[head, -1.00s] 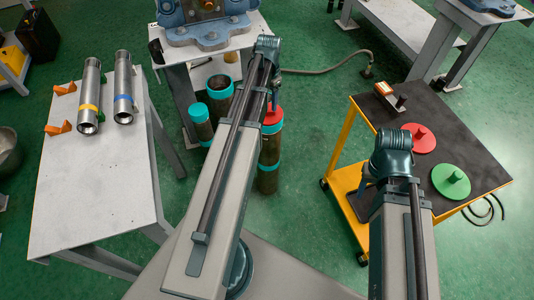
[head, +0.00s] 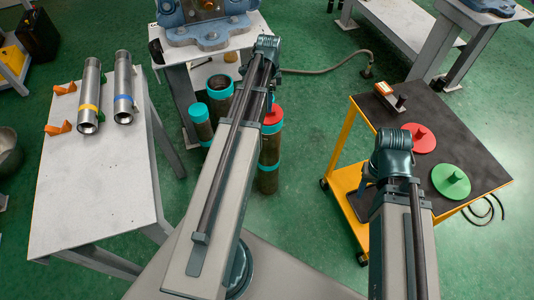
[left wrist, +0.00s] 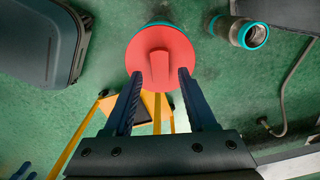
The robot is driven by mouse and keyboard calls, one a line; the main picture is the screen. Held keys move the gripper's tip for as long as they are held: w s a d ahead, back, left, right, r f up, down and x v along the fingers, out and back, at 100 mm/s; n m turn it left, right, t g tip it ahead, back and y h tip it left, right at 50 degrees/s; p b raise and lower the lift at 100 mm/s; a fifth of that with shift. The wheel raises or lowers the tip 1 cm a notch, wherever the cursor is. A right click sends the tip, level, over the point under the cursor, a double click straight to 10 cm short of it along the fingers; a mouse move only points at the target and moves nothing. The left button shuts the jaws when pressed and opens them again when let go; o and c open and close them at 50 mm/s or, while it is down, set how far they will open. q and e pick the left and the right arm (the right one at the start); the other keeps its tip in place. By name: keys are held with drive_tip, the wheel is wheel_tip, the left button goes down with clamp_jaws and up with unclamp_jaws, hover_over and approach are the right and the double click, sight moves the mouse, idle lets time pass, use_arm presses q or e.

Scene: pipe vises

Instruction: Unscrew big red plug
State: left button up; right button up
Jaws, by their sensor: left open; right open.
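The big red plug (head: 273,116) sits on top of an upright dark pipe (head: 269,150) with teal bands, partly hidden behind my left arm in the head view. In the left wrist view the plug (left wrist: 160,42) is a round red disc with a raised bar grip across its middle. My left gripper (left wrist: 158,75) is open. Its two fingers show on either side of the bar, over the lower part of the disc, with a gap to the bar on both sides. I cannot tell how deep the fingertips reach. My right gripper's jaws are hidden in the head view.
Two more teal-rimmed pipes (head: 200,124) stand close to the left of the plugged one. A black-topped yellow cart (head: 465,140) at the right carries a red disc (head: 419,138) and a green disc (head: 451,181). A grey table (head: 95,185) with two metal pipes stands at the left.

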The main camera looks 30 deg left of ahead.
use_arm(q)
drive_tip(key=shift+f+b, duration=1.2)
drive_tip(key=shift+r, duration=0.1)
clamp_jaws()
